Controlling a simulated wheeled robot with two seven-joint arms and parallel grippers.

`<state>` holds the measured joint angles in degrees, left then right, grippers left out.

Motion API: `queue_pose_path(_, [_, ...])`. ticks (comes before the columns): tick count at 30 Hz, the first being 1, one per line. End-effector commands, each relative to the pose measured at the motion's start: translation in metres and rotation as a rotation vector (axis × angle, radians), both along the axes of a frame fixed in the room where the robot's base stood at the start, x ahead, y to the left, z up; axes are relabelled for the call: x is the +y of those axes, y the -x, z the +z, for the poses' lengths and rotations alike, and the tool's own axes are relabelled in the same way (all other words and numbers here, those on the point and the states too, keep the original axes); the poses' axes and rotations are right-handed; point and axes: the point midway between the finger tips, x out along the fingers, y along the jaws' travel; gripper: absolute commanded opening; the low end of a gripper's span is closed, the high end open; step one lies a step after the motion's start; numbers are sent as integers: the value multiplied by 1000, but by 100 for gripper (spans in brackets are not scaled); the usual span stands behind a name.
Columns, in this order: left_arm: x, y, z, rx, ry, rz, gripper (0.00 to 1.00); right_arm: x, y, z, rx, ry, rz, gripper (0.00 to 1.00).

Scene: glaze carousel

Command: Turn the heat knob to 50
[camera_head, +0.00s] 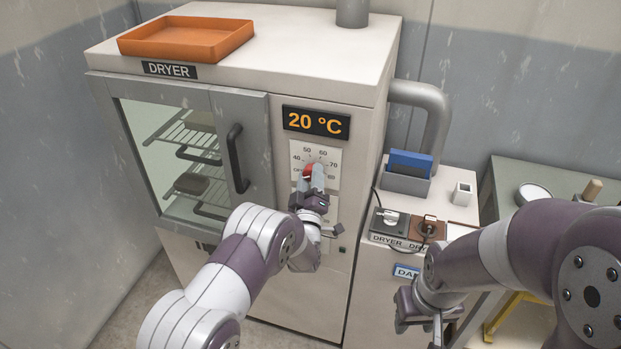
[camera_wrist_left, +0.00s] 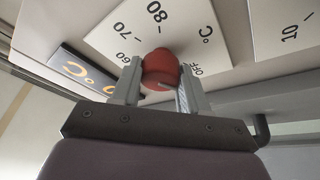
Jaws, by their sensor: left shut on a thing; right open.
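The red heat knob (camera_head: 309,169) sits on a white dial plate on the dryer front, under an orange display (camera_head: 316,122) reading 20 °C. The dial plate (camera_head: 328,160) shows OFF and marks such as 40, 50, 60 and 70. My left gripper (camera_head: 313,178) is shut on the knob; the left wrist view shows its two fingers on either side of the red knob (camera_wrist_left: 160,70). Where the knob's pointer stands cannot be told. My right gripper (camera_head: 428,318) is open and empty, low in front of the side cabinet.
The dryer door (camera_head: 240,150) with its dark handle is shut, left of the dial. An orange tray (camera_head: 187,38) lies on the dryer top. A side cabinet (camera_head: 455,208) at right bears a blue item in a holder and a switch panel.

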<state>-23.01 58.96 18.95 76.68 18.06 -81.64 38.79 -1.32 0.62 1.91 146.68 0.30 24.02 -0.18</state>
Motion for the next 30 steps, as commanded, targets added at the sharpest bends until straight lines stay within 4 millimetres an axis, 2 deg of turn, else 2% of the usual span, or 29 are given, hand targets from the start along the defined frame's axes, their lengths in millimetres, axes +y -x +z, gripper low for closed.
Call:
queue_pose_path(11, [1,0,-7,-59,-173,1,14,0,0,-35,0,0,0,43])
queue_pose_path(30, [3,-1,-7,-246,-748,1,14,0,0,-116,0,0,0,43])
